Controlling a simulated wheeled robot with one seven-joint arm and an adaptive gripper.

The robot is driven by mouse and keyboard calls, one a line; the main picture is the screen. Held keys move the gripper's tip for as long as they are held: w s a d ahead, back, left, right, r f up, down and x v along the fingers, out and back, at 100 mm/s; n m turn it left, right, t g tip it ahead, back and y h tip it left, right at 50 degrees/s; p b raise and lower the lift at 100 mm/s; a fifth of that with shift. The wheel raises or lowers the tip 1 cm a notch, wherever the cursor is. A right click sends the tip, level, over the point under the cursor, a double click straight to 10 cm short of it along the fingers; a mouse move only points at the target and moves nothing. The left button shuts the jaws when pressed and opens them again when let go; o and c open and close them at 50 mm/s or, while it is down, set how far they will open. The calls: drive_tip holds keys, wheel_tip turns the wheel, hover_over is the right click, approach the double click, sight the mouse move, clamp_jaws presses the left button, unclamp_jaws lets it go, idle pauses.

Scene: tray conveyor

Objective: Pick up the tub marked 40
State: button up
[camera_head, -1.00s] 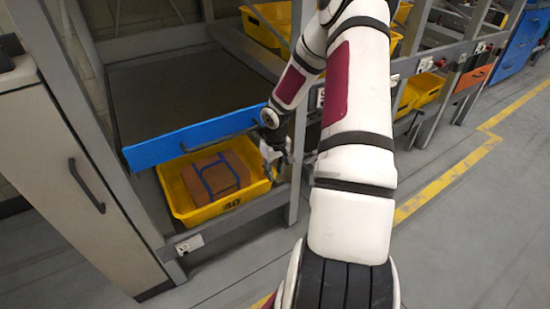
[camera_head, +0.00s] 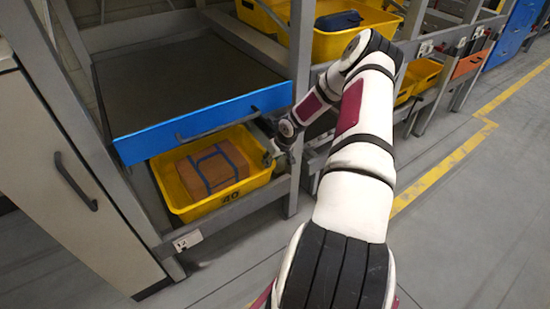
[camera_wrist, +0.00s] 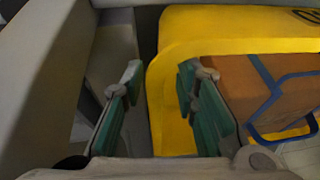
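The yellow tub marked 40 (camera_head: 198,209) sits on a low shelf under a blue-fronted tray, with its number on the front wall. A brown box with blue straps (camera_head: 213,169) lies inside it. My gripper (camera_head: 270,150) is at the tub's right end. In the wrist view my gripper (camera_wrist: 160,74) is open, with two green-padded fingers. The tub's yellow wall (camera_wrist: 172,125) shows between them, with the right finger over the tub's inside and the left finger outside. Whether either finger touches the wall cannot be told.
The blue-fronted tray (camera_head: 200,123) hangs close above the tub. A grey rack post (camera_head: 298,110) stands just right of my gripper. A pale cabinet (camera_head: 60,185) is at the left. Other yellow tubs (camera_head: 337,44) stand on the racks behind. The floor in front is clear.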

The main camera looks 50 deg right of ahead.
drive_tip(key=shift+b+x, duration=0.8)
drive_tip(key=shift+x, duration=2)
drive_tip(key=shift+r, duration=0.1)
clamp_jaws()
drive_tip(key=shift+w+r, duration=0.1)
drive_tip(key=shift+w, duration=0.05)
drive_tip(key=shift+r+p, duration=1.7)
drive_tip(key=shift+r, duration=0.85)
